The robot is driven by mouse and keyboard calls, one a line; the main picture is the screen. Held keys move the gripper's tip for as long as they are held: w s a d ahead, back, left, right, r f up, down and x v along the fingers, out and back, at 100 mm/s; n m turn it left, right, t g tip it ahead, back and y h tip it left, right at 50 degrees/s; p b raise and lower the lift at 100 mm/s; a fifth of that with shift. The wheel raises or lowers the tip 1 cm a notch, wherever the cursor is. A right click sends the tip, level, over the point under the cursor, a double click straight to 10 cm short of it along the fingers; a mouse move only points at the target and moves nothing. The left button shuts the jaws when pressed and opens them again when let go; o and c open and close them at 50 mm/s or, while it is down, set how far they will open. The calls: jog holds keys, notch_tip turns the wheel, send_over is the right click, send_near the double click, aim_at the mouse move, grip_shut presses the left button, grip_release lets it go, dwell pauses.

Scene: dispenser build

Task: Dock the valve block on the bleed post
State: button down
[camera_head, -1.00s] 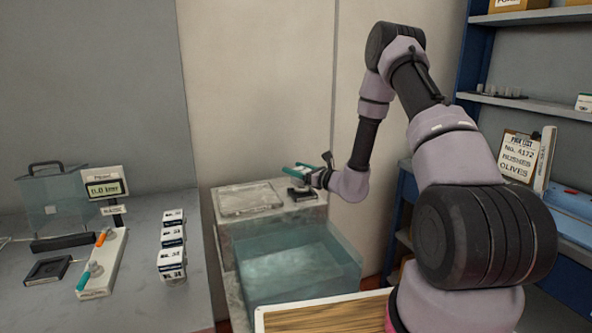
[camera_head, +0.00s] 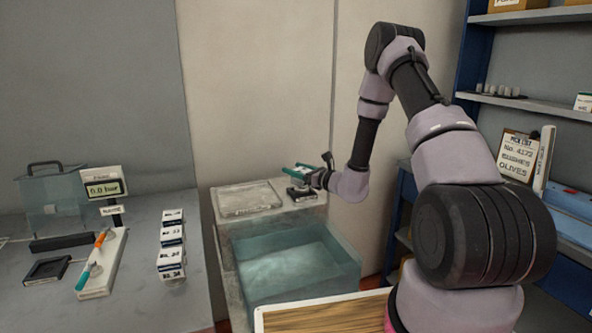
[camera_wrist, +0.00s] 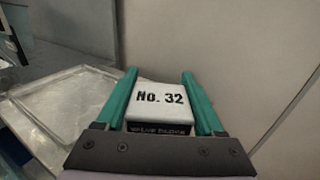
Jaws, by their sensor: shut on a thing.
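My gripper (camera_head: 299,171) is at the far end of the stone counter, low over a small dark square base (camera_head: 301,193). In the wrist view my gripper (camera_wrist: 160,78) has its two green fingers on either side of a white-topped block marked "No. 32" (camera_wrist: 160,96), with a dark front face. It is shut on this block, which sits level between the fingers. I take it for the valve block. The underside of the block is hidden, so I cannot tell whether it touches the base. I cannot tell for certain which thing is the bleed post.
A flat tray (camera_head: 249,197) lies left of my gripper; a clear water basin (camera_head: 293,263) is in front. The left bench holds several white boxes (camera_head: 172,236), a plate with orange and teal handles (camera_head: 110,262), a gauge display (camera_head: 103,188) and a black square dock (camera_head: 46,269). A wall stands close behind.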

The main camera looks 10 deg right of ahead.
jog(key=shift+f, duration=0.45)
jog(key=shift+c, duration=1.4)
grip_release()
jog(key=shift+f, duration=0.1)
jog(key=shift+v, duration=5.5)
